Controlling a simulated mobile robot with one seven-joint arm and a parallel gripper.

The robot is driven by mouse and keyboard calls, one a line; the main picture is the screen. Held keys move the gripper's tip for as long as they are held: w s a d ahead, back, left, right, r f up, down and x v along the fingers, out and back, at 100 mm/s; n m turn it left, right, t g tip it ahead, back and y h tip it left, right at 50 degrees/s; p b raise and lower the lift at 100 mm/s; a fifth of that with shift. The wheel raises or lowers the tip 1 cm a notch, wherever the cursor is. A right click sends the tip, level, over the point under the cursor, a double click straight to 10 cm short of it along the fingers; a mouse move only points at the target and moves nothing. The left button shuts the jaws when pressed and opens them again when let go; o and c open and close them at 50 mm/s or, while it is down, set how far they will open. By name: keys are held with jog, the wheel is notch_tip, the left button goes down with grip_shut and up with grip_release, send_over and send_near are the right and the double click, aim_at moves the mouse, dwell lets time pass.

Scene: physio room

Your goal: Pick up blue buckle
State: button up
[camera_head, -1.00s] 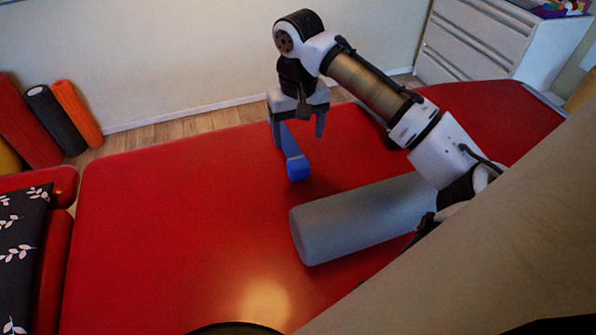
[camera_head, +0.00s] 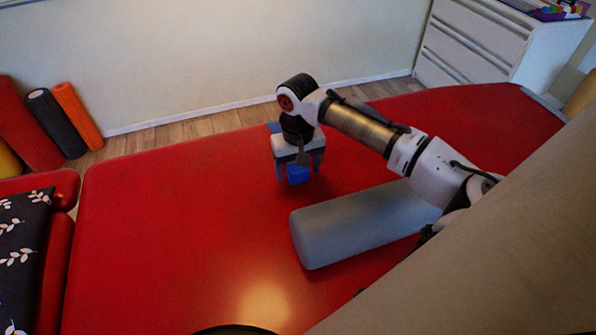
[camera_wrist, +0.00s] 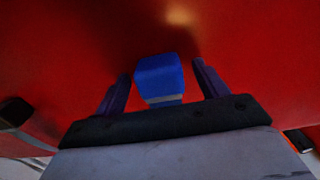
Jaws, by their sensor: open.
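The blue buckle (camera_head: 298,174) lies on the red treatment table (camera_head: 180,240). Part of it and the blue strap behind it are hidden by my gripper in the head view. In the wrist view the buckle (camera_wrist: 160,76) is a blue block with a grey band at its lower end. My gripper (camera_head: 299,178) is low over the table with its fingers on either side of the buckle. In the wrist view my gripper (camera_wrist: 164,82) is open, with a gap between each finger and the buckle.
A grey bolster (camera_head: 360,225) lies on the table to the right of my gripper, under my arm. A white drawer cabinet (camera_head: 475,45) stands at the back right. Black and orange rolls (camera_head: 78,115) lean at the left wall. The table's left part is clear.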

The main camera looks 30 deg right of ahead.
jog(key=shift+c, duration=0.2)
jog(key=c, duration=1.1)
jog(key=shift+r, duration=0.1)
